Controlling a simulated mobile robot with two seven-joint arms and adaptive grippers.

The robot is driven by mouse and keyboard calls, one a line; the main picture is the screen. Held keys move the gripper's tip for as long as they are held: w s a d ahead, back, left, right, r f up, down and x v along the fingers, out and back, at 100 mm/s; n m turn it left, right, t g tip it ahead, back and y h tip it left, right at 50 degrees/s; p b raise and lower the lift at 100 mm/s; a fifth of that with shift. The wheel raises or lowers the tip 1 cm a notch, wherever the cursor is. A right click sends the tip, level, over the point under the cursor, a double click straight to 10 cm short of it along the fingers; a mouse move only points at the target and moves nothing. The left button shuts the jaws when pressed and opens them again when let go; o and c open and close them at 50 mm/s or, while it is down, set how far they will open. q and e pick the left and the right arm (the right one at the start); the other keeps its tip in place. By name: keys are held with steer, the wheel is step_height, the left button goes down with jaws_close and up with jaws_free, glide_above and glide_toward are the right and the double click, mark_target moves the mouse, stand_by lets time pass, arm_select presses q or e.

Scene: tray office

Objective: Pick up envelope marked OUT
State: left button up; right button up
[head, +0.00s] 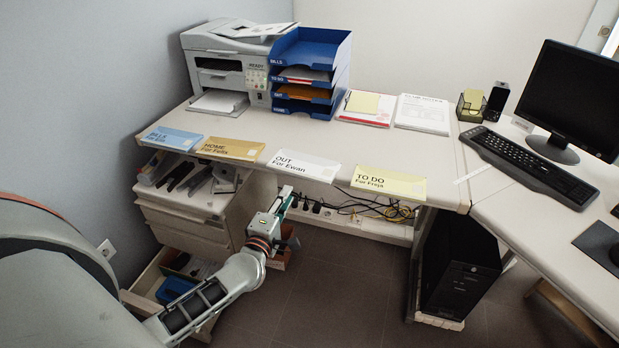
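The white envelope marked OUT For Ewan (303,165) lies at the front edge of the desk, between the orange HOME envelope (231,149) and the yellow TO DO envelope (389,183). The blue BILLS envelope (172,138) lies at the far left. My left gripper (285,195) is in front of and below the desk edge, just under the OUT envelope and a little to its left. Its fingers look narrow and close together, but I cannot tell whether they are open or shut. My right gripper is not in view.
A printer (225,62) and a blue letter tray stack (312,50) stand at the back. Open drawers (150,275) are below the desk on the left. A keyboard (530,165), monitor (575,95) and computer tower (460,268) are on the right. Cables hang under the desk.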

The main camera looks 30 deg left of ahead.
mark_target(298, 175)
arm_select(q)
steer(key=b+x, duration=0.1)
steer(key=x, duration=0.4)
steer(key=shift+w+a+f+b, duration=0.1)
steer(key=shift+w+b, duration=0.2)
steer(key=shift+w, duration=0.05)
steer(key=x, duration=0.4)
steer(key=shift+w, duration=0.1)
steer(key=c, duration=0.5)
step_height(298, 175, up, 4)
steer(key=shift+f+p, duration=0.25)
steer(key=shift+p, duration=1)
jaws_close()
steer(key=shift+f, duration=0.35)
steer(key=shift+s+r, duration=0.25)
steer(key=shift+r, duration=0.05)
steer(key=s+d+r+p, duration=0.1)
steer(key=s+r+p, duration=0.1)
steer(key=s+p, duration=0.2)
steer(key=s+d+r+p, duration=0.2)
steer(key=s+p, duration=0.2)
steer(key=s, duration=0.5)
steer(key=shift+d+r, duration=0.2)
steer(key=shift+r, duration=0.05)
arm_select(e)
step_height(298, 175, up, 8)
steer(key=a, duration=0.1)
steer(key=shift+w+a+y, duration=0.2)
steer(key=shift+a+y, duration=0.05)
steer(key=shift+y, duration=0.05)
